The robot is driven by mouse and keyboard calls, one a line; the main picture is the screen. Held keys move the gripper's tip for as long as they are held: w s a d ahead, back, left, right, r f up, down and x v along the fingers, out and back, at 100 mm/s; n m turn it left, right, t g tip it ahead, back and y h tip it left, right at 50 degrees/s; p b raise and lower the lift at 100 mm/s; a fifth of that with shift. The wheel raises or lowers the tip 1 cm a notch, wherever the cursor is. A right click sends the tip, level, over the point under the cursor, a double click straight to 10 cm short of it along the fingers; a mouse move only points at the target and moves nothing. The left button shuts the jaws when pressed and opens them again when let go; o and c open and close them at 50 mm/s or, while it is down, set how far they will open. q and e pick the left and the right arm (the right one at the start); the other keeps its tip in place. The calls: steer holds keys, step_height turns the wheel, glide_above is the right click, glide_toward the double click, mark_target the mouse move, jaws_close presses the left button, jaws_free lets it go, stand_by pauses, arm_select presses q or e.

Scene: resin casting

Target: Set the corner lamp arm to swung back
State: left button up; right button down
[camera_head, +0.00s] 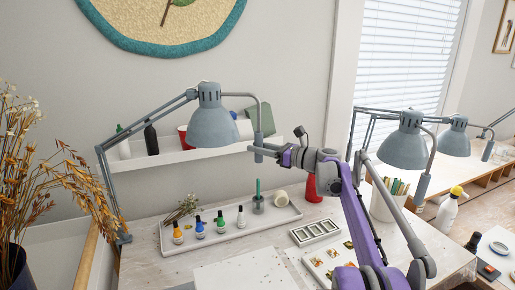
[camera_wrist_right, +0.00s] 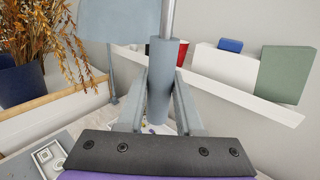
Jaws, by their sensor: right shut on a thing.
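The grey corner lamp has a jointed arm (camera_head: 150,122) that rises from its base at the left end of the worktable and reaches right. Its shade (camera_head: 213,125) hangs over the table, in front of the wall shelf. A curved rod runs from the shade down to a grey cylindrical grip (camera_head: 258,140). My right gripper (camera_head: 256,150), on the purple arm, is shut on this grip. In the right wrist view the grip (camera_wrist_right: 160,85) stands upright between the two fingers, with the shade (camera_wrist_right: 118,20) just to its left. My left gripper is not in view.
Dried flowers (camera_head: 45,180) stand at the left. The wall shelf (camera_head: 180,157) holds bottles and boxes close behind the lamp. A white tray (camera_head: 175,246) with small bottles lies below. More grey lamps (camera_head: 402,150) and a cup of brushes (camera_head: 386,205) are at the right.

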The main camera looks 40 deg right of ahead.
steer(key=c, duration=0.6)
jaws_free()
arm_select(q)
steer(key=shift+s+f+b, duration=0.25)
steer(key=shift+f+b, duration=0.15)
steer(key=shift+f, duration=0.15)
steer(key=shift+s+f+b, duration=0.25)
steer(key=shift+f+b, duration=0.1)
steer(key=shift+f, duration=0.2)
arm_select(e)
steer(key=v, duration=1.1)
steer(key=shift+w, duration=0.1)
